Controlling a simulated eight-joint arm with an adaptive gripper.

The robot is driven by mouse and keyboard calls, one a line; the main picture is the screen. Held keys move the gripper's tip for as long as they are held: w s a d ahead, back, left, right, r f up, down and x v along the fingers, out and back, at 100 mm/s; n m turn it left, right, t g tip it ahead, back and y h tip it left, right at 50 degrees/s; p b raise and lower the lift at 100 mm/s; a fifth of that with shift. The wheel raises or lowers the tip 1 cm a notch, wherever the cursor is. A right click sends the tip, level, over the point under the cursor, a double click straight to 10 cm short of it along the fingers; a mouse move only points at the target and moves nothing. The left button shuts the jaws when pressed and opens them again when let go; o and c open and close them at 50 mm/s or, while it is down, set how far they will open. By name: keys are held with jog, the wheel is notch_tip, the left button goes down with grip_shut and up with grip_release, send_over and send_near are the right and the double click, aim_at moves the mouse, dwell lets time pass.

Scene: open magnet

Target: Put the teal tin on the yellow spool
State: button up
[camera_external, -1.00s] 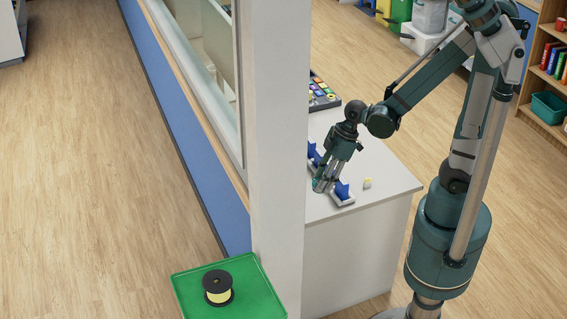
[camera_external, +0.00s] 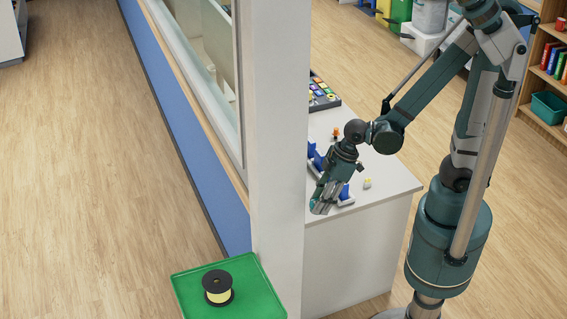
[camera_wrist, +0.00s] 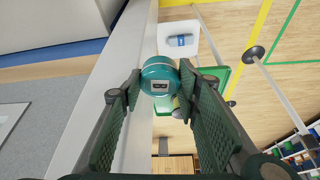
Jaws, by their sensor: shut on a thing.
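The teal tin (camera_wrist: 158,76) is round and sits between the two fingers of my gripper (camera_wrist: 158,90) in the wrist view. The fingers are shut on its sides. In the external view my gripper (camera_external: 321,207) hangs by the near left edge of the white counter, beside the white pillar; the tin is hard to make out there. The yellow spool (camera_external: 218,289), with black end discs, stands upright on a green tray (camera_external: 184,288) at the bottom left, apart from my gripper and lower in the picture.
A white pillar (camera_external: 278,130) stands between my gripper and the open floor on the left. Blue holders (camera_external: 314,155) and a small pale yellow item (camera_external: 367,183) are on the white counter (camera_external: 380,205). The tray's surface around the spool is clear.

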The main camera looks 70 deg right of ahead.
jog(key=a, duration=0.6)
jog(key=n+b, duration=0.2)
jog(key=b, duration=0.5)
send_over(214, 281)
jog(key=s, duration=0.1)
jog(key=shift+s+d+f+y, duration=0.15)
jog(key=shift+d+f, duration=0.1)
jog(key=shift+f, duration=0.7)
jog(key=shift+d+f+y, duration=0.15)
jog(key=shift+d+f, duration=0.05)
jog(key=shift+f, duration=0.7)
jog(key=shift+f, duration=0.1)
jog(key=shift+f, duration=3.05)
jog(key=shift+f, duration=0.1)
jog(key=shift+f+b, duration=0.35)
jog(key=shift+f, duration=1.4)
jog(key=shift+f, duration=0.2)
